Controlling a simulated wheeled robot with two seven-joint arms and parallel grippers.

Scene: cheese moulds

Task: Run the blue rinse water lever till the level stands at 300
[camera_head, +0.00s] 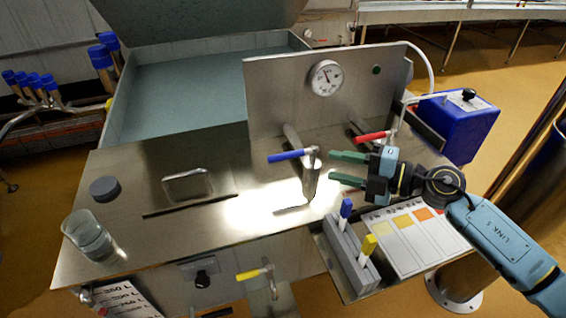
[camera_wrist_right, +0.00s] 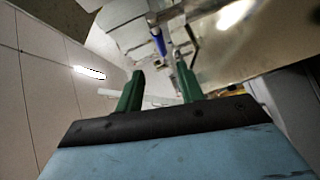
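The blue lever (camera_head: 287,156) sits on a metal tap (camera_head: 311,180) in front of the upright steel panel, and its handle points left. It also shows in the right wrist view (camera_wrist_right: 159,41), beyond the fingers. My right gripper (camera_head: 333,167) has green fingers, spread open and pointing left, just right of the tap. Nothing shows between the fingers, and they appear apart from the lever. A level scale (camera_head: 122,298) with litre marks, one seeming to be 300, shows at the lower left edge. It is cut off, and I cannot read the level. My left gripper is out of view.
A red lever (camera_head: 374,136) stands behind my right gripper. A round gauge (camera_head: 326,78) is on the panel. A marker holder (camera_head: 345,255) and colour chart (camera_head: 410,240) lie below my gripper. A yellow lever (camera_head: 254,273) is at the front, and a glass beaker (camera_head: 88,236) stands left.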

